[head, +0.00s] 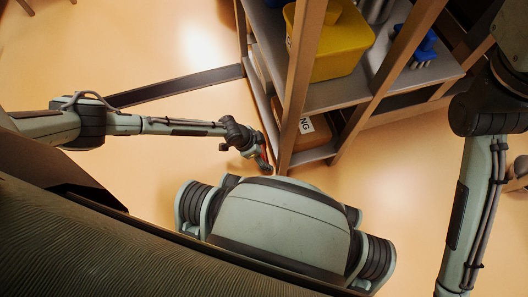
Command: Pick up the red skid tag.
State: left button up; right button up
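A small red piece, which looks like the red skid tag (263,153), shows at the tip of my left gripper (262,164). It is beside the foot of the shelf's front post. My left arm reaches in from the left, and its gripper points down and to the right, low near the floor. The fingers are small and partly cover the red piece, so I cannot tell if they are closed on it or only next to it. My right arm comes down the right side; its gripper is out of view.
A wooden-post shelf rack (300,85) stands just right of my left gripper. It holds a yellow bin (345,45), a blue brush (424,50) and a lettered cardboard box (318,130). A dark strip (180,85) lies on the floor to the left. Open floor (170,165) surrounds these.

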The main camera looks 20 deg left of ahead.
pick_arm(q)
jog(key=shift+c, duration=0.4)
jog(key=c, duration=1.1)
jog(key=shift+r, duration=0.15)
notch_tip(320, 180, up, 5)
jog(key=p, duration=0.3)
jog(key=w+a+r, duration=0.2)
jog(key=a, duration=0.1)
jog(key=w+a+r, duration=0.2)
jog(key=a, duration=0.1)
jog(key=w+a+r, duration=0.1)
jog(key=w+a, duration=0.2)
jog(key=shift+a+r, duration=0.25)
jog(key=shift+r, duration=0.15)
